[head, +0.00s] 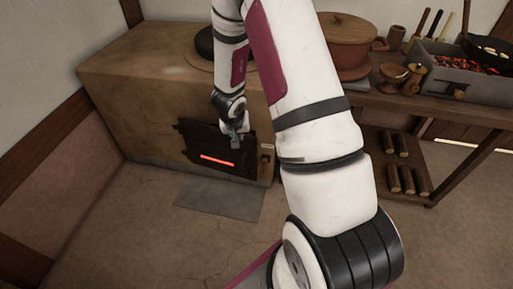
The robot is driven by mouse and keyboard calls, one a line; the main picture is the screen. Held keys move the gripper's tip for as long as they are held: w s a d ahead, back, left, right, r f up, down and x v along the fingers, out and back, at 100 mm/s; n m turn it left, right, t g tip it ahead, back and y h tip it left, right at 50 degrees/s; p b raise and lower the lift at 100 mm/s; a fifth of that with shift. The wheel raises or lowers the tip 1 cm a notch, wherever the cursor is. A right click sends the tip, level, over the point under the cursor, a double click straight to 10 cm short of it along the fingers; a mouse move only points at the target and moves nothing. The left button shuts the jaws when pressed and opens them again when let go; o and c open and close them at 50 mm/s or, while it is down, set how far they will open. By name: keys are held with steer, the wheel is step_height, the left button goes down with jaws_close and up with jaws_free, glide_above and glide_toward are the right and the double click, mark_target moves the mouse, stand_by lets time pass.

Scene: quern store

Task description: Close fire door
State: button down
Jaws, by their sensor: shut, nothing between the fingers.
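The fire door (203,143) is a dark metal panel on the front of the tan clay stove (130,95). A bright orange-red glow shows in a narrow horizontal slot low in the dark area. I cannot tell whether the door is flush with the stove front or stands slightly ajar. A small pale metal fitting (268,147) sits on the stove just right of the door. My gripper (236,144) is shut and empty, pointing down in front of the door's right part. It hides some of the door, and I cannot tell if it touches it.
A grey slab (218,198) lies on the floor below the door. At right a wooden table (440,110) bears a lidded brown pot (345,45) and a grey brazier (455,80) with glowing coals. Several logs (404,180) lie on its lower shelf. The floor at front left is clear.

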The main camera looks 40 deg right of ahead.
mark_target(256, 139)
steer(key=shift+w+d+f+m+g+h+b, duration=0.1)
steer(key=shift+w+d+f+m+g+b, duration=0.1)
steer(key=shift+d+f+m+b, duration=0.9)
steer(key=shift+w+d+f+m+g+h+b, duration=0.1)
steer(key=shift+w+d+f+m+g+b, duration=0.2)
steer(key=shift+d+f+b, duration=1.5)
steer(key=shift+w+d+f+m+h+b, duration=0.1)
steer(key=shift+d+f+m+b, duration=0.75)
steer(key=shift+f, duration=1.15)
steer(key=shift+a, duration=0.15)
steer(key=d+p, duration=0.1)
steer(key=w+d+p, duration=0.1)
steer(key=p, duration=0.1)
steer(key=shift+r+n, duration=0.2)
steer(key=shift+n, duration=0.15)
steer(key=d+p, duration=0.1)
steer(key=w+d+p, duration=0.1)
steer(key=p, duration=0.1)
steer(key=d+n+p, duration=0.1)
steer(key=p, duration=0.1)
steer(key=shift+w+f+t, duration=0.1)
steer(key=shift+w+t, duration=0.2)
steer(key=shift+w, duration=0.05)
